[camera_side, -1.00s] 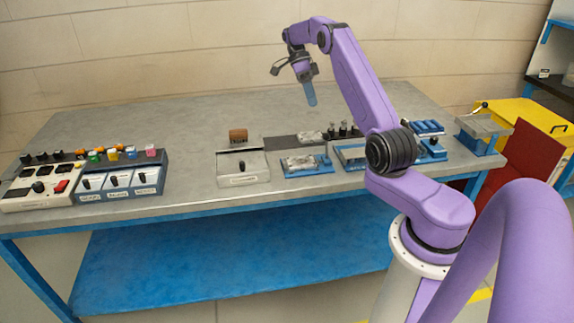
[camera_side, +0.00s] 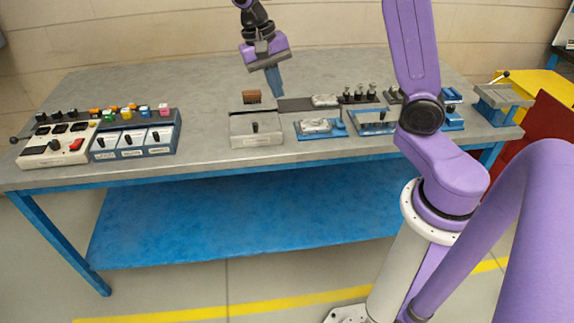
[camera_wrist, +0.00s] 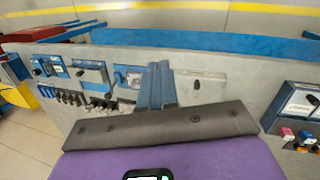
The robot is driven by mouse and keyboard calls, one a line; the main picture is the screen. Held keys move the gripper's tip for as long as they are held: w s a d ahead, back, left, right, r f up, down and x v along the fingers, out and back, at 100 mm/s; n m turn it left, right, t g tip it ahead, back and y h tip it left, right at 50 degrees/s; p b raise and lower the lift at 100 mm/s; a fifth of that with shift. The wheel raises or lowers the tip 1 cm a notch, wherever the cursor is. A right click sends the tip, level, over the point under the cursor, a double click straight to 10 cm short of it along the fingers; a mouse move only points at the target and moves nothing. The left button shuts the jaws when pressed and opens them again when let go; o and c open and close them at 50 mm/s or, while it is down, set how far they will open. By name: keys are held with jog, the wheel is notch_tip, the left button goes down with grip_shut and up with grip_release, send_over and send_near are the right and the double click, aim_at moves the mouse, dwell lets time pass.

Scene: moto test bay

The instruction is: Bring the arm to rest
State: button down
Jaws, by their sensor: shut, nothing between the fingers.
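My gripper (camera_side: 273,81) shows in the side view above the back half of the grey bench (camera_side: 180,83). Its blue fingers are together with nothing between them and point down. The fingers also show closed in the wrist view (camera_wrist: 157,86). A grey box with a brown block at its back edge (camera_side: 256,128) stands just below and left of the fingers. The fingertips look apart from everything on the bench, though the exact gap is hard to tell.
A cream switch panel (camera_side: 58,150) and a blue-grey switch box (camera_side: 134,143) stand at the left. Blue fixtures (camera_side: 320,128) and several dark pegs (camera_side: 360,93) lie right of the fingers. A yellow case (camera_side: 535,84) and red panel (camera_side: 545,125) are beyond the right end. The back left bench is clear.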

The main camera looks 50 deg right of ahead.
jog(key=s+a+f+n+t+y, duration=0.1)
jog(key=s+a+f+n, duration=0.15)
jog(key=s+n, duration=0.85)
jog(key=s+a+f+n+t+y, duration=0.1)
jog(key=s+a+n+t, duration=0.15)
jog(key=s+n, duration=0.9)
jog(key=w+d+r+m, duration=0.1)
jog(key=w+d+m, duration=0.25)
jog(key=w, duration=0.35)
jog(key=w+d+r+m, duration=0.1)
jog(key=w+d+m, duration=0.2)
jog(key=w+d, duration=0.35)
jog(key=w+d+r+m+t+h, duration=0.1)
jog(key=w+d+m, duration=0.15)
jog(key=d, duration=0.65)
jog(key=w+d+m+h, duration=0.1)
jog(key=w+d, duration=0.2)
jog(key=d, duration=0.6)
jog(key=d+f, duration=0.4)
jog(key=f, duration=0.8)
jog(key=shift+w+d+f, duration=0.25)
jog(key=shift+w+d, duration=0.05)
jog(key=shift+w, duration=0.15)
